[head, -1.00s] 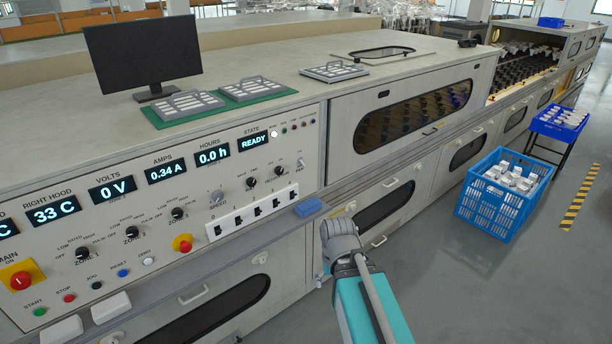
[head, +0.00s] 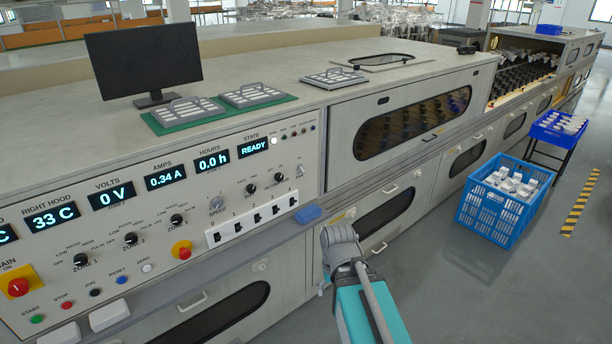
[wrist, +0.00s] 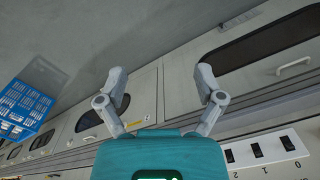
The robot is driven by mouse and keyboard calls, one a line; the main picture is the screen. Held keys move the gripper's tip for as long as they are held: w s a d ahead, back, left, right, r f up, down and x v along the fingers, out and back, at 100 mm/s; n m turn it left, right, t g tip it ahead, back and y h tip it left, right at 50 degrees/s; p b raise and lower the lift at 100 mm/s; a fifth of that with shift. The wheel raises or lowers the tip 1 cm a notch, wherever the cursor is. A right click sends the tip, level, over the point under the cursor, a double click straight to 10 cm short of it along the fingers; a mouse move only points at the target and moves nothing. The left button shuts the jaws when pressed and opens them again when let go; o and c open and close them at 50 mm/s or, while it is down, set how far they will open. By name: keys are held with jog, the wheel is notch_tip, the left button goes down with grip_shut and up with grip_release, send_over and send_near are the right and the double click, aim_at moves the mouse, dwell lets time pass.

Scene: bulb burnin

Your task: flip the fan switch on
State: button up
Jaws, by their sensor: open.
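The control panel (head: 150,200) is on the slanted front of the long grey machine at the left. Near its right end, a small switch (head: 300,170) sits right of the round selector knobs; its label is too small to read surely. Below it is a white strip of black rocker switches (head: 255,216), numbered and also visible in the wrist view (wrist: 258,152). In the wrist view my gripper (wrist: 162,80) is open, its two fingers wide apart with nothing between them. In the head view my teal and grey arm is right of the panel, and the fingertips are hidden.
A blue block (head: 308,213) lies on the ledge by the rockers. A blue crate (head: 490,215) of white items stands on the floor at right. The floor between it and the machine is clear.

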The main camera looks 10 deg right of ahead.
jog(key=shift+w+a+f, duration=0.2)
jog(key=shift+w, duration=0.2)
jog(key=c, duration=0.4)
jog(key=w+a+m+y+b, duration=0.1)
jog(key=w+f+t+y+b, duration=0.1)
jog(key=w, duration=0.1)
jog(key=shift+a+f+m, duration=0.15)
jog(key=shift+a+m, duration=0.25)
grip_shut()
jog(key=w+a+m+t+y+b, duration=0.2)
jog(key=w+m+t+y+b, duration=0.15)
jog(key=w, duration=0.45)
jog(key=w+a+m+t+y+b, duration=0.25)
jog(key=w+m+y, duration=0.2)
jog(key=w, duration=0.35)
jog(key=w+d+r+m+t+b, duration=0.3)
jog(key=w+d+m+t+b, duration=0.1)
jog(key=w+m, duration=0.5)
jog(key=w+d+r+m+t+b, duration=0.3)
jog(key=w+d+m+t+b, duration=0.2)
jog(key=m, duration=0.6)
jog(key=shift+w+d+r+t, duration=0.3)
jog(key=shift+w+d+t, duration=0.6)
jog(key=shift+w, duration=0.95)
jog(key=shift+d, duration=0.2)
